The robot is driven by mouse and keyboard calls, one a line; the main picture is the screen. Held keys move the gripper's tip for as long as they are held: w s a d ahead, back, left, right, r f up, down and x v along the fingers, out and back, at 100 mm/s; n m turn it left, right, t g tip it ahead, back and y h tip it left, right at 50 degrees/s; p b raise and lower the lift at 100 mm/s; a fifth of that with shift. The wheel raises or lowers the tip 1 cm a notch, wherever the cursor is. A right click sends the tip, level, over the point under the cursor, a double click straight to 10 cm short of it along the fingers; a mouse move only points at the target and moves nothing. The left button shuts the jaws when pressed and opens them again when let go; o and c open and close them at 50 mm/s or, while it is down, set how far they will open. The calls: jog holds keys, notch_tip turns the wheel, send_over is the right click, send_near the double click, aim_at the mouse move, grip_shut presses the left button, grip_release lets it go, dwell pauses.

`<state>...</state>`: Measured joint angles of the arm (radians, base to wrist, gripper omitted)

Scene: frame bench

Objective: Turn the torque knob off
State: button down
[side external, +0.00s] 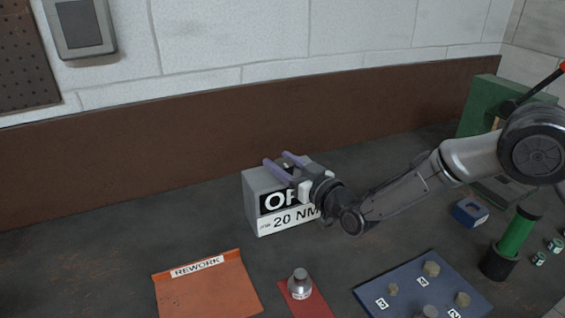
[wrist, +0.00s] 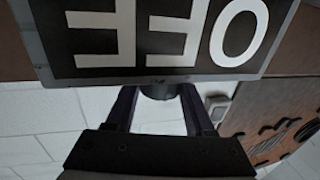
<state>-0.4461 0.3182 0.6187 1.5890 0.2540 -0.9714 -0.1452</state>
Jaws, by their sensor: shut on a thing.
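A grey box (side external: 251,202) stands on the bench with a black "OFF" panel (side external: 267,204) and a white "20 NM" label (side external: 295,219) on its front. My gripper (side external: 284,165) reaches over the box's top from the right, its two purple fingers at the top edge. In the wrist view the fingers (wrist: 158,103) are on either side of a dark round knob (wrist: 158,91), which sits just past the box edge, and are shut on it. The "OFF" panel shows upside down there (wrist: 160,35). The knob is mostly hidden in the side view, and its turn angle cannot be told.
An orange "REWORK" mat (side external: 207,290) lies front left. A metal weight (side external: 299,283) stands on a red mat (side external: 318,308). A blue numbered board (side external: 400,283) holds several weights. A blue block (side external: 470,212) and green cylinder (side external: 515,238) stand right. The bench left of the box is clear.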

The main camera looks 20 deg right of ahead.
jog(key=shift+c, duration=1.4)
grip_release()
jog(key=v, duration=1.4)
jog(key=shift+w+f, duration=0.1)
